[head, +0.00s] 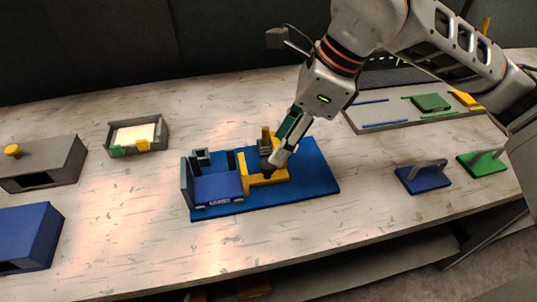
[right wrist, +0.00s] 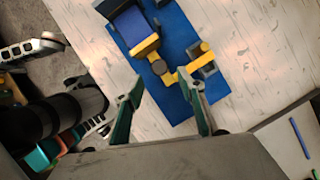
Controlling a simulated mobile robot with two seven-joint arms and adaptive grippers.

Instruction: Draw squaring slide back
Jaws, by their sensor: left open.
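A blue fixture plate (head: 315,180) lies mid-bench, with a darker blue block (head: 217,188) and grey uprights at its left end. A yellow L-shaped piece (head: 272,177), which looks like the squaring slide, sits on the plate right of that block. A grey block with a yellow knob (head: 266,133) stands behind it; the knob also shows in the right wrist view (right wrist: 205,46). My right gripper (head: 279,160) comes down at the yellow piece. In the right wrist view its fingers (right wrist: 165,92) are spread with nothing between the tips; contact is unclear. My left gripper is not visible.
A grey box with a yellow knob (head: 42,165) and a blue box (head: 28,236) stand left. A small tray (head: 108,132) lies behind. The front bench is clear.

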